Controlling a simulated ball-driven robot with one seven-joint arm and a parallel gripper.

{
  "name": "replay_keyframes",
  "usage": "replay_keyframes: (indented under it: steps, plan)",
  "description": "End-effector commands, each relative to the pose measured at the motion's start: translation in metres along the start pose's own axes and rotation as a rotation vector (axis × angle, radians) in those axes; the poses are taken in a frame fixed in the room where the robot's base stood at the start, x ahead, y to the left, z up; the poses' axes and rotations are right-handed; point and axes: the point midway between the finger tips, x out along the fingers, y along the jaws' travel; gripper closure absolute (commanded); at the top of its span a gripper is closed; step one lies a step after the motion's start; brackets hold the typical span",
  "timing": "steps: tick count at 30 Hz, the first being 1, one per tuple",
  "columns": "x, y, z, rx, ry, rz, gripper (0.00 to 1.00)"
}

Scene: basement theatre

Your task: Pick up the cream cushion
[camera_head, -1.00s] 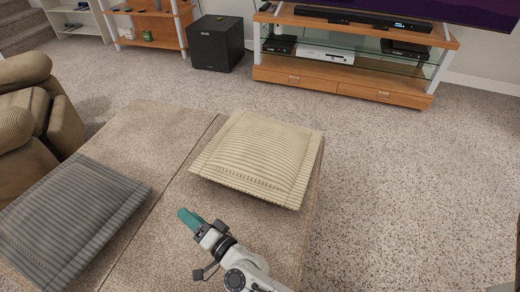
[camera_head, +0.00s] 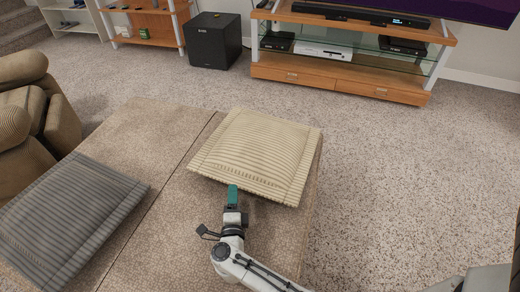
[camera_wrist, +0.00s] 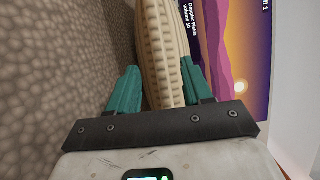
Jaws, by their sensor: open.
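The cream cushion (camera_head: 258,155) is ribbed and square. It lies on the brown ottoman (camera_head: 165,215), toward its far right end. My gripper (camera_head: 233,190) is at the cushion's near edge, with its teal fingers pointing at it. In the wrist view my gripper (camera_wrist: 158,88) is open, and the edge of the cream cushion (camera_wrist: 160,55) shows between the two fingers. I cannot tell whether either finger touches the cushion.
A grey ribbed cushion (camera_head: 70,215) lies on the ottoman's left side. A brown armchair (camera_head: 35,120) stands at the left. A wooden TV stand (camera_head: 345,88) and a black subwoofer (camera_head: 213,40) stand at the back. The carpet on the right (camera_head: 420,170) is clear.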

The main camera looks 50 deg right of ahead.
Motion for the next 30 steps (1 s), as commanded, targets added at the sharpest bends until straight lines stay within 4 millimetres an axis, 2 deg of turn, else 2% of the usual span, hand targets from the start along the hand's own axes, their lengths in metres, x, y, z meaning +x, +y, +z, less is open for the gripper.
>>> replay_keyframes:
  steps: [5, 12, 15, 23, 30]
  plan:
    - [0.013, 0.001, -0.001, 0.000, 0.002, -0.001, 0.50]
    - [0.047, 0.003, -0.002, 0.000, 0.000, -0.001, 0.50]
    - [0.055, 0.002, -0.002, -0.001, 0.000, -0.002, 0.50]
    - [0.058, 0.001, -0.002, -0.002, -0.001, 0.000, 0.50]
    - [0.058, 0.001, -0.002, -0.001, -0.002, 0.000, 0.71]
